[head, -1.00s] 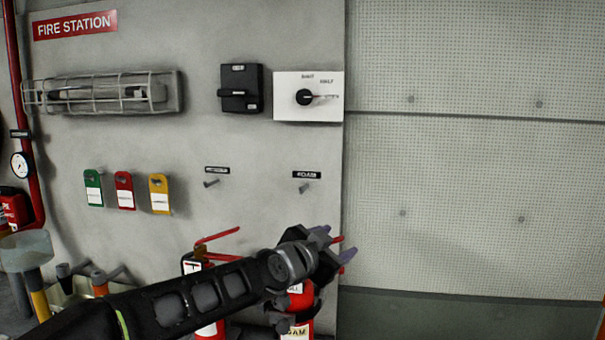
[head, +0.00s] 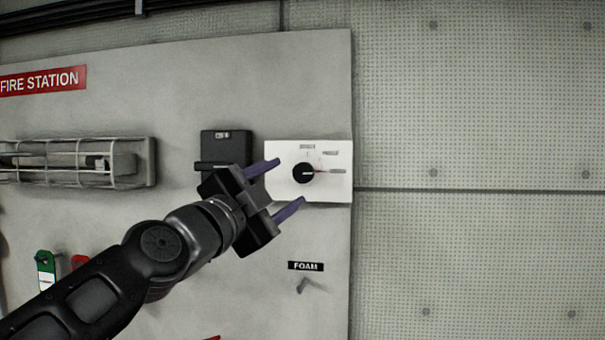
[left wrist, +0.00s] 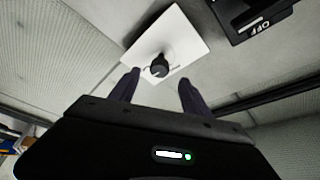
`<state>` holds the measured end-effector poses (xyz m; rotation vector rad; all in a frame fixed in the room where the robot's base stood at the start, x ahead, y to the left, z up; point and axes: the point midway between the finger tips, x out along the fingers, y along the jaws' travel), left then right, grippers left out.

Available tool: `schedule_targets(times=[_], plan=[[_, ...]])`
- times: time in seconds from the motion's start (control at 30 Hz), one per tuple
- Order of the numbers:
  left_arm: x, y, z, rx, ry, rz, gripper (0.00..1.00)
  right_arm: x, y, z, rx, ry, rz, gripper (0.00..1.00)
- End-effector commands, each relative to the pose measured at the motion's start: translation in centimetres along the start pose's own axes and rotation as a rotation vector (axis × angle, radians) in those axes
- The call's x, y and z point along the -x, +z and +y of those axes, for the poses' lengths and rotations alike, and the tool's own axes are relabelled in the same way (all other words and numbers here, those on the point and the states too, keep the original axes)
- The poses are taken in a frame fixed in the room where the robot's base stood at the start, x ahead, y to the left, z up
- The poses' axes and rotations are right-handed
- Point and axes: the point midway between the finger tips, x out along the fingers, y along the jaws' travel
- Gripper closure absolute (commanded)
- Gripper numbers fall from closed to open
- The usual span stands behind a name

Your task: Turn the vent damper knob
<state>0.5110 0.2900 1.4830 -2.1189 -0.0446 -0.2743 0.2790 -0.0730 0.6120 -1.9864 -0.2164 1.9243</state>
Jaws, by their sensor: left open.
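The vent damper knob (head: 303,173) is a round black knob on a white plate (head: 338,190) with small labels around it. Its pointer mark faces right in the head view. My left gripper (head: 278,187) is open, with its two purple-grey fingers on the lower left of the knob in the head view, one high and one low. In the left wrist view the knob (left wrist: 158,66) shows just beyond and between the open fingertips (left wrist: 160,80). The fingers look apart from it. My right gripper is not in view.
A black switch box (head: 225,146) is mounted left of the plate, partly behind my gripper. A caged lamp (head: 75,162) is further left. A FOAM label (head: 305,266) with a hook (head: 303,286) is below. The wall to the right (head: 480,120) is clear.

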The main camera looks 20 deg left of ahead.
Motion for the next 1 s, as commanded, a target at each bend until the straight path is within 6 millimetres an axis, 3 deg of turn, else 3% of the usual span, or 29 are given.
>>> schedule_targets(times=[0.5,0.9,1.0], plan=[[-6.8,-0.1,-0.1,0.002,0.002,0.000,0.44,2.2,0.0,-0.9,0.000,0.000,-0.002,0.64],[-7.6,0.0,0.0,0.001,0.000,0.000,0.44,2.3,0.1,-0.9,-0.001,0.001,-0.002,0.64],[-7.6,0.0,0.0,0.001,0.000,0.000,0.53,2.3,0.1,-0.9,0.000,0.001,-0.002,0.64]])
